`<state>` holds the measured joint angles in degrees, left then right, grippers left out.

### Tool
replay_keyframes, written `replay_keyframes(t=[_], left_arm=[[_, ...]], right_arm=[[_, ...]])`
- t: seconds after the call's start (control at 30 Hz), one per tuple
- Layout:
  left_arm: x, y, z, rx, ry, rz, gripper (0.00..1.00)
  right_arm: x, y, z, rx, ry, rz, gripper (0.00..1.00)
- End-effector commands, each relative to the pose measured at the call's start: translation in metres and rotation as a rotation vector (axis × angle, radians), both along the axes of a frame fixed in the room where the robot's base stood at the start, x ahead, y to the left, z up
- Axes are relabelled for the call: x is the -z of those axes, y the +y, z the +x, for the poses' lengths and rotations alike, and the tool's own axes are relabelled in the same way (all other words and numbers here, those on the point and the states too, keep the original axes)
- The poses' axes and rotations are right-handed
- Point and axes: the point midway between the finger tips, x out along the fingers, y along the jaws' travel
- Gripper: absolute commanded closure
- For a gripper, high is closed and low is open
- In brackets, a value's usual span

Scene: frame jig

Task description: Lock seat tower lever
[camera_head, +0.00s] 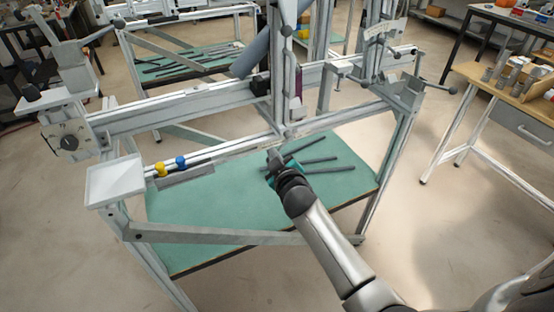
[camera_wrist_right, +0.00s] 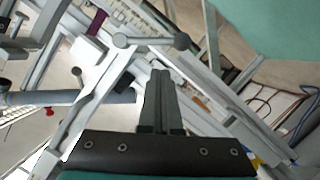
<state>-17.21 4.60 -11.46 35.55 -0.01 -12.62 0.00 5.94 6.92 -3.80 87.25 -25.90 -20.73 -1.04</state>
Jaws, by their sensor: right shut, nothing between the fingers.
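The frame jig's central upright tower (camera_head: 284,85) stands on the long horizontal rail. I cannot tell for certain that it is the seat tower. My right gripper (camera_head: 273,157) is at the foot of this upright, in front of the rail. In the right wrist view my right gripper (camera_wrist_right: 160,76) has its two dark fingers together, with nothing between them. The lever is not clearly seen in the head view. My left gripper is in neither view.
A green shelf (camera_head: 215,220) with dark bars (camera_head: 320,167) lies below the rail. A wooden bench (camera_head: 510,90) stands at the right. Floor between is clear.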

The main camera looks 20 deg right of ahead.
Motion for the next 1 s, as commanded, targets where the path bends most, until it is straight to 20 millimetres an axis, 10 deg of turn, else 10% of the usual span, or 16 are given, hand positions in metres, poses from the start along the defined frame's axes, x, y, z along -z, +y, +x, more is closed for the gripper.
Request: replay_keyframes(t=[1.0], left_arm=[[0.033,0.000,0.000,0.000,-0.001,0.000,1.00]], right_arm=[[0.039,-0.022,0.017,0.002,-0.003,-0.133,1.00]])
